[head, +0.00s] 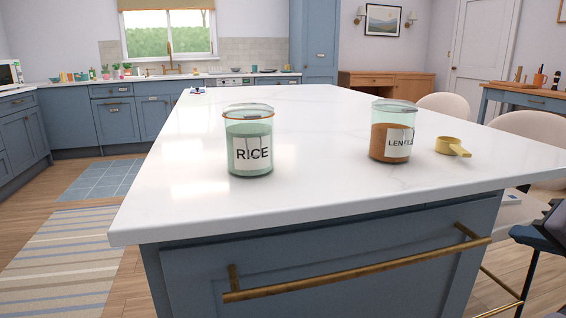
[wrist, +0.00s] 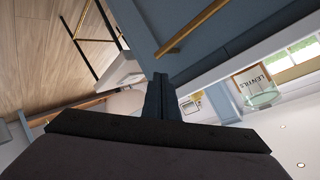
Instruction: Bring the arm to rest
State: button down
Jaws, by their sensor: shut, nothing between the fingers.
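My gripper (wrist: 160,82) shows in the wrist view with its two dark fingers together, and nothing is between them. It is beside the island, below and clear of the jars. A glass jar labelled RICE (head: 250,142) stands upright on the white island top (head: 310,185) in the head view. A glass jar with brown contents and a LENTILS label (head: 391,138) stands to its right. The lentils jar also shows tilted at the right of the wrist view (wrist: 260,97), because the camera is rolled. A yellow scoop (head: 451,146) lies right of the lentils jar.
A brass rail (head: 355,270) runs along the blue island front. Cream chairs (head: 445,104) stand along the island's right side. A wooden-topped side table (head: 525,93) with small items is at the far right.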

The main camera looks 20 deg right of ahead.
jog(key=s+f+m+g, duration=0.3)
jog(key=s+f, duration=0.1)
jog(key=f, duration=0.6)
jog(key=s+f+m+g, duration=0.2)
jog(key=s+f+g, duration=0.2)
jog(key=f, duration=0.6)
jog(key=a+f+n+g+y+p, duration=0.1)
jog(key=a+f+y+p, duration=0.1)
jog(key=a+f, duration=0.3)
jog(key=w+a+f+n+g+y+p, duration=0.1)
jog(key=w+a+f+n+g+p, duration=0.2)
jog(key=a, duration=0.4)
jog(key=w+a+f+n+y, duration=0.1)
jog(key=w+a+f+n, duration=0.1)
jog(key=a+f+n, duration=0.35)
jog(key=w+a+r+n+y+p, duration=0.15)
jog(key=a+n, duration=0.25)
jog(key=a, duration=0.4)
jog(key=w+a+r+n+h+p, duration=0.15)
jog(key=a+n, duration=0.25)
jog(key=a, duration=0.5)
notch_tip(320, 180, up, 38)
jog(key=y+p, duration=0.1)
jog(key=p, duration=3.8)
jog(key=shift+w+a+g, duration=0.2)
jog(key=shift+w+g, duration=0.1)
jog(key=shift+w, duration=0.05)
